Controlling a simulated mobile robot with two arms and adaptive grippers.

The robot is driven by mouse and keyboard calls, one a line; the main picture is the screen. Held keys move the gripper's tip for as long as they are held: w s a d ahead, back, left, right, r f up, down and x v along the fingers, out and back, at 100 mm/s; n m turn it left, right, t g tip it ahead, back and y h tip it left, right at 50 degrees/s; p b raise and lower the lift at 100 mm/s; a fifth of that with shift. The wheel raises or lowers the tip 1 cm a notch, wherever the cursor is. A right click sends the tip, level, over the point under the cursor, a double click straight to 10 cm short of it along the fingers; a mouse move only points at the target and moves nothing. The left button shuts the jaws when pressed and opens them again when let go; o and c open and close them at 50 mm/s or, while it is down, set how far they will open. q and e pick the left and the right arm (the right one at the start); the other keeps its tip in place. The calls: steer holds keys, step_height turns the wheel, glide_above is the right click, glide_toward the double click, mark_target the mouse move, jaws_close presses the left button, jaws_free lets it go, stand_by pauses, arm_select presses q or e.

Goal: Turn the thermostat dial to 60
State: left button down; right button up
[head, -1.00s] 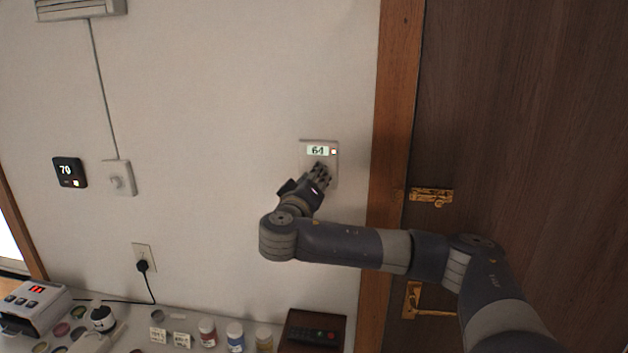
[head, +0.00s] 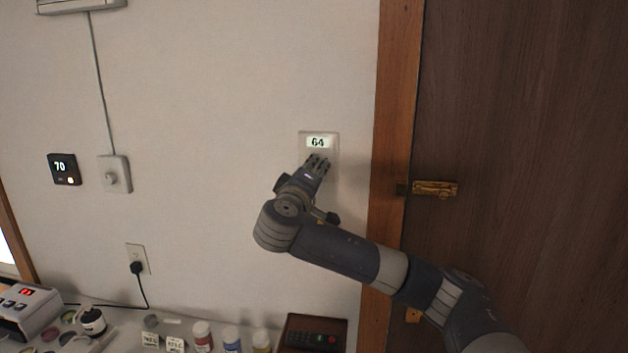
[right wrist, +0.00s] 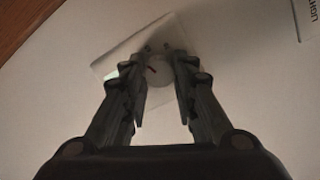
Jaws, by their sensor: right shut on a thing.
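The thermostat (head: 318,135) is a pale plate on the wall left of the door frame, with a lit display reading 64. My right gripper (head: 318,163) covers the dial in the head view. The right gripper also shows in the right wrist view (right wrist: 160,68), with its fingers shut on the dial at its two sides. My left gripper is in neither view.
A black panel (head: 65,169) reading 70 and a white plate with a knob (head: 114,174) are on the wall at left. A door (head: 530,120) with a brass latch (head: 434,188) is at right. Below, a counter holds several jars and a wooden box (head: 311,333).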

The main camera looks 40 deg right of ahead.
steer(key=shift+f+n+p, duration=0.1)
steer(key=shift+n+p, duration=0.3)
steer(key=shift+n, duration=2)
steer(key=o, duration=1.1)
steer(key=v, duration=1.2)
steer(key=shift+s+f, duration=0.1)
steer(key=shift+f, duration=0.1)
